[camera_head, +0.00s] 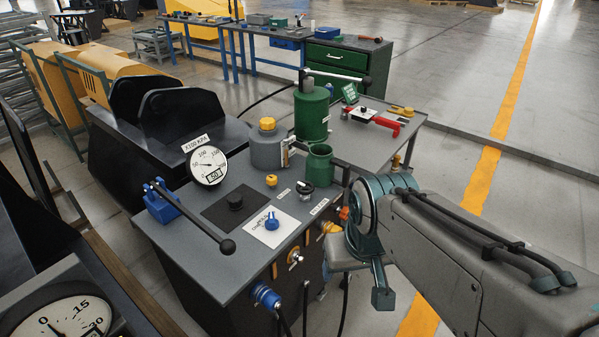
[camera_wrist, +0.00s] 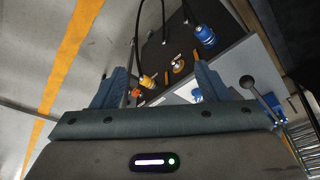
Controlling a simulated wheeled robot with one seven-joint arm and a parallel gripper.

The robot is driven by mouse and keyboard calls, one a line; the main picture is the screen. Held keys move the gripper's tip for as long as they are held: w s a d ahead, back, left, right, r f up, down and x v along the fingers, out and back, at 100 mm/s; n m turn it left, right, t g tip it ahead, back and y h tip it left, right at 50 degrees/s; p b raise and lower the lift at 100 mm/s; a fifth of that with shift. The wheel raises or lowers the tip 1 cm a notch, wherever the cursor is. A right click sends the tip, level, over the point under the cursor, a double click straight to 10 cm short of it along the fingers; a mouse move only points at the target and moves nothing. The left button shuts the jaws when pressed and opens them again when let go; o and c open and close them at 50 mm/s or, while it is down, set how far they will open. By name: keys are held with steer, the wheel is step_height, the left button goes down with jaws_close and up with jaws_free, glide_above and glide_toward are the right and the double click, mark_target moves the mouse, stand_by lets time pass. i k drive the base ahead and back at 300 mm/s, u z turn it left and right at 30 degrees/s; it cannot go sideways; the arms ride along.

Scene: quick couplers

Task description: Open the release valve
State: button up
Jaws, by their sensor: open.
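My gripper (camera_wrist: 160,70) is open and empty, its two blue-grey fingers spread toward the side panel of the grey console (camera_head: 185,232). In the head view my gripper is low at the console's right front corner, partly hidden by my arm. Between the fingers, the wrist view shows a yellow coupler (camera_wrist: 147,82), a small silver toggle on a brass round mount (camera_wrist: 178,67) and a small orange-red part (camera_wrist: 136,93). The toggle also shows in the head view (camera_head: 296,257). A blue pointer knob (camera_head: 271,221) sits on a white plate on top. I cannot tell which control is the release valve.
A blue coupler (camera_wrist: 205,36) with a dark hose is on the same panel. A black lever (camera_head: 195,217) with a ball end reaches across the console top. A gauge (camera_head: 208,165), grey bottle (camera_head: 268,148) and green cylinder (camera_head: 312,112) stand behind. Open floor lies right.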

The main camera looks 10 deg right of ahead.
mark_target(304, 190)
steer(key=k, duration=0.5)
steer(key=z, duration=0.6)
steer(key=i, duration=0.9)
steer(key=u, duration=0.3)
